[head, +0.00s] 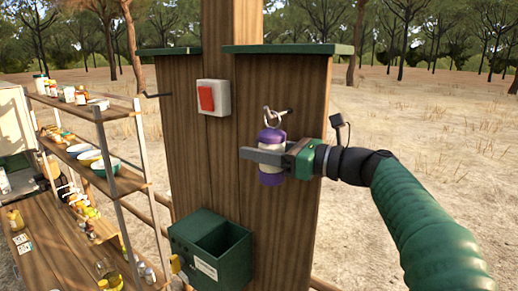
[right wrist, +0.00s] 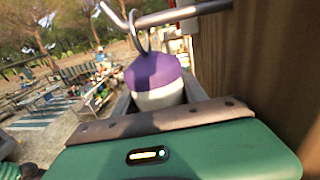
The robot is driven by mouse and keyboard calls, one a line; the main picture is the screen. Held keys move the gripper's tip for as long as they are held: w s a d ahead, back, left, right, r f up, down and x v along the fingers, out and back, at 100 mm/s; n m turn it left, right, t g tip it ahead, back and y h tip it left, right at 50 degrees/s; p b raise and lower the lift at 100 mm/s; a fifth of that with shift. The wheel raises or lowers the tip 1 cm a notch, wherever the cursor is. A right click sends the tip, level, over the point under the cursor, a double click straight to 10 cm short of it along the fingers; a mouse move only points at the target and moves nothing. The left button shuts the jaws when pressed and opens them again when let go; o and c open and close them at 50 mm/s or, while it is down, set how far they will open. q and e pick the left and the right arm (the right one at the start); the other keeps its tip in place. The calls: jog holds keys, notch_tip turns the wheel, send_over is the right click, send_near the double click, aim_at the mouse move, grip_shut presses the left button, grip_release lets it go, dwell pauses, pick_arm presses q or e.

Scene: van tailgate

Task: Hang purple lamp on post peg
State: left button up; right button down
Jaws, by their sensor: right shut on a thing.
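The purple lamp (head: 271,136) has purple ends, a pale middle and a metal ring (head: 271,116) on top. It is upright in front of the wooden post (head: 232,160). My right gripper (head: 268,157) is shut around its middle. A metal peg (head: 286,112) sticks out of the post at ring height. In the right wrist view the lamp (right wrist: 155,72) sits between the fingers, and its ring (right wrist: 139,32) crosses the peg (right wrist: 185,14). The ring looks to be at the peg, but I cannot tell whether it is threaded over it. My left gripper is not in view.
A white box with a red front (head: 213,97) is on the post above left. An open green bin (head: 212,250) is fixed below. Another dark peg (head: 157,95) juts out at left. A shelf rack (head: 90,110) with bottles and bowls stands left. Open ground lies right.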

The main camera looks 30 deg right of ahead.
dwell(0.3)
jog(key=c, duration=0.6)
grip_release()
jog(key=shift+o, duration=0.2)
jog(key=shift+s+d, duration=0.1)
jog(key=b+v, duration=0.6)
jog(key=v, duration=1)
jog(key=shift+s+d, duration=0.25)
